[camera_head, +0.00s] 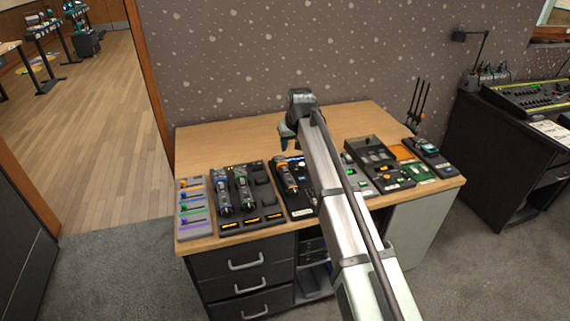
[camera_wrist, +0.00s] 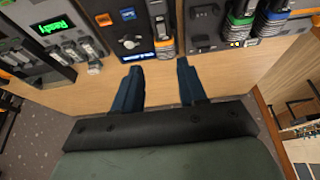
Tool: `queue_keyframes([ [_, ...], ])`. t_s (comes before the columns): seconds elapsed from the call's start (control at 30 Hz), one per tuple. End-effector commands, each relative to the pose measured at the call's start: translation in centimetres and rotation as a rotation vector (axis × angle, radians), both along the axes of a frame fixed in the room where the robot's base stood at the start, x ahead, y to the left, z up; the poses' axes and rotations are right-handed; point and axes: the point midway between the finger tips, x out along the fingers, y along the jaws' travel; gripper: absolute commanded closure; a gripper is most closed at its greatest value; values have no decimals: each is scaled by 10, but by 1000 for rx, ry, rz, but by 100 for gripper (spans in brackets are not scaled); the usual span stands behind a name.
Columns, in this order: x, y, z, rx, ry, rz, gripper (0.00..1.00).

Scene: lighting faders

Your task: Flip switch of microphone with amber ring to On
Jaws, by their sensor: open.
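The microphone with the amber ring (camera_head: 288,178) lies on a dark panel near the middle of the desk. In the wrist view this microphone (camera_wrist: 162,30) is at the top centre, with an orange band at its near end. Its switch is too small to read. My gripper (camera_wrist: 158,76) is open and empty, its two blue fingers apart over bare wood. The fingertips are just short of the panel, close to the microphone's end and not visibly touching it. In the head view my gripper (camera_head: 288,136) is over the back half of the desk.
Two microphones with blue (camera_head: 221,190) and green (camera_head: 242,188) bands lie on a dark panel to the left. A panel of coloured faders (camera_head: 193,208) is at far left. A fader box (camera_head: 378,163) stands right of my arm. The desk's back (camera_head: 230,137) is clear.

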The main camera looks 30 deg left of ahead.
Motion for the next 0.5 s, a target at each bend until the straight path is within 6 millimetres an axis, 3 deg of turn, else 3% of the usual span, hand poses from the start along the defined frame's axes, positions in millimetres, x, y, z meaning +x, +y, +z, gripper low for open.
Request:
queue_keyframes([
  [0.17, 1, 8, -3, 2, -3, 7, 58],
  [0.5, 16, 22, -54, 0, -1, 6, 58],
])
